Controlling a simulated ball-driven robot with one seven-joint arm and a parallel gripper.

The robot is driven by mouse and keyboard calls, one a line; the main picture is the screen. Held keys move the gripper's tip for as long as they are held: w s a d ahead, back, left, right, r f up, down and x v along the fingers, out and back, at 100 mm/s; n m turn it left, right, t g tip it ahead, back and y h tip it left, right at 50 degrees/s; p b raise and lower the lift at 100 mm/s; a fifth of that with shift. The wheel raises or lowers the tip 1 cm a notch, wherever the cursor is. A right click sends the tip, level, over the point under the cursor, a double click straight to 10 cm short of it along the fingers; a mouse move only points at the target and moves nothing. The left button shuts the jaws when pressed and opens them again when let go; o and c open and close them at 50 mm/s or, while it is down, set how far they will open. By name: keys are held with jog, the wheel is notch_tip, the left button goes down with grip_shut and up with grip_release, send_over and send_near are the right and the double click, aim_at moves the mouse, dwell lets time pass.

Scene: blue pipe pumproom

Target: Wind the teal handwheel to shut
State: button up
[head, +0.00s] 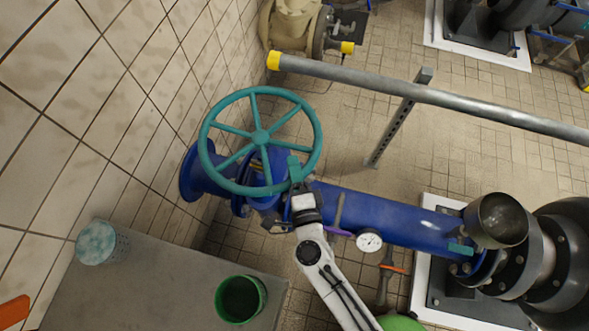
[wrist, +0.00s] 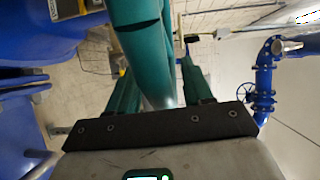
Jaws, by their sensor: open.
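The teal handwheel (head: 260,132) has several spokes and sits on a blue valve on the blue pipe, left of centre in the head view. My gripper (head: 295,168) is at the lower right of its rim. In the wrist view the thick teal rim (wrist: 143,45) passes between the two teal fingers of my gripper (wrist: 158,85). The fingers are apart, with one on each side of the rim. I cannot tell whether either finger touches it. The far side of the rim is hidden in the wrist view.
A grey bench (head: 160,285) at the lower left holds a green cup (head: 240,298) and a pale perforated cup (head: 97,243). A grey rail (head: 430,94) crosses beyond the wheel. A gauge (head: 369,240) sits on the blue pipe (head: 390,222). A tiled wall rises at left.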

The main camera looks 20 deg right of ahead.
jog(key=s+a+b, duration=0.1)
jog(key=s+b, duration=0.1)
jog(key=s, duration=0.8)
jog(key=shift+s+a+r+b, duration=0.2)
jog(key=shift+s+r+b, duration=0.15)
jog(key=shift+b, duration=0.05)
jog(key=shift+c, duration=0.4)
